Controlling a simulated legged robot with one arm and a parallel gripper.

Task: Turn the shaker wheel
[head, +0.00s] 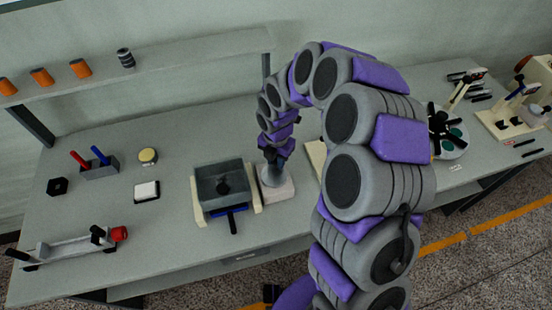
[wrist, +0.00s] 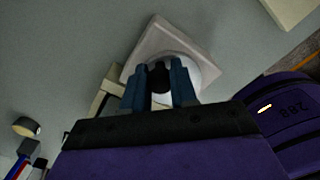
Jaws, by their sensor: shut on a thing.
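A pale square block (wrist: 150,45) carries a white round part (wrist: 205,70) with a black knob (wrist: 159,75) standing up from it; this looks like the shaker wheel. In the head view the pale block (head: 279,190) and the grey-white round part (head: 275,175) sit on the bench right of the grey box. My gripper (wrist: 161,88) is above it, its two blue-grey fingers on either side of the black knob and shut on it. In the head view my gripper (head: 272,156) points down onto it, and the knob is hidden there.
A dark grey open box (head: 222,181) between cream side rails stands close on the left, a black handle at its front. A white pad (head: 147,191) and yellow round button (head: 148,156) lie further left. A rotor with a black cross (head: 446,130) stands at the right.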

